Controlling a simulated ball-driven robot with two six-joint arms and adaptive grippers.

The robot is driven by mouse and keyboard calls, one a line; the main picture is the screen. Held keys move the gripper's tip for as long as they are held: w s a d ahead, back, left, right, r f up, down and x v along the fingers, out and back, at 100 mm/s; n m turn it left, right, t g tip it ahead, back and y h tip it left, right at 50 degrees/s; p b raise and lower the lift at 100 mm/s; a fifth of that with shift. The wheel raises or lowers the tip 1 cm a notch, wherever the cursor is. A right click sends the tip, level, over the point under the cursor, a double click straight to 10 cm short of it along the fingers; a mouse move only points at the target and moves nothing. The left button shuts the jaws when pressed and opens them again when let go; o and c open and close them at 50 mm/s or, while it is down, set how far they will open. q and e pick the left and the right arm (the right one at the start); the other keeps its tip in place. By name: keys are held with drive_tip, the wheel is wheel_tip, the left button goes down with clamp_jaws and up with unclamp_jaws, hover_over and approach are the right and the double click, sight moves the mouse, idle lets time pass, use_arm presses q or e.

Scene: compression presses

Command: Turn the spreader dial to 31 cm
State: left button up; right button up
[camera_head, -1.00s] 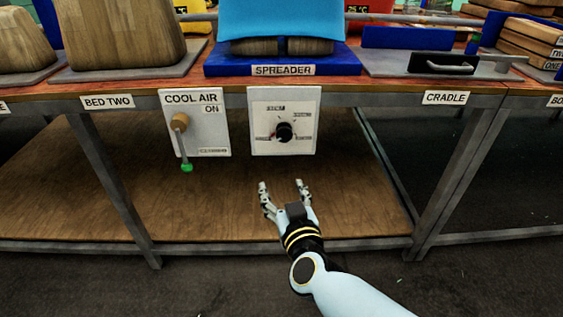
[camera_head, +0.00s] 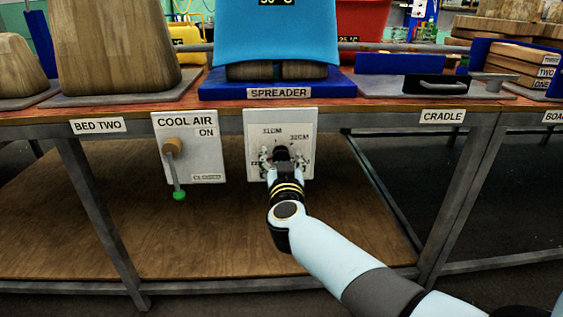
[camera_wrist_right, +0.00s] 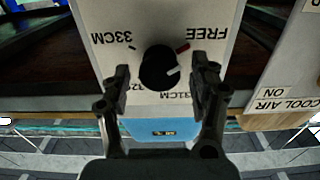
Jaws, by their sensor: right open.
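The spreader dial, a round black knob (camera_wrist_right: 158,66), sits on a white panel (camera_head: 256,122) under the SPREADER label (camera_head: 279,92). The right wrist view shows the panel upside down, with marks for FREE, 31CM, 33CM and a partly hidden 32. A white line on the knob points between FREE and 31CM. My right gripper (camera_head: 284,160) is at the panel, covering much of the dial in the head view. In the wrist view its open fingers (camera_wrist_right: 162,88) stand on either side of the knob, with small gaps visible. My left gripper is not in view.
Left of the dial is the COOL AIR panel (camera_head: 206,165) with a green-tipped lever (camera_head: 177,180). A wooden lower shelf (camera_head: 220,235) lies below.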

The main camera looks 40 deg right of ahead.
drive_tip(key=c, duration=1.1)
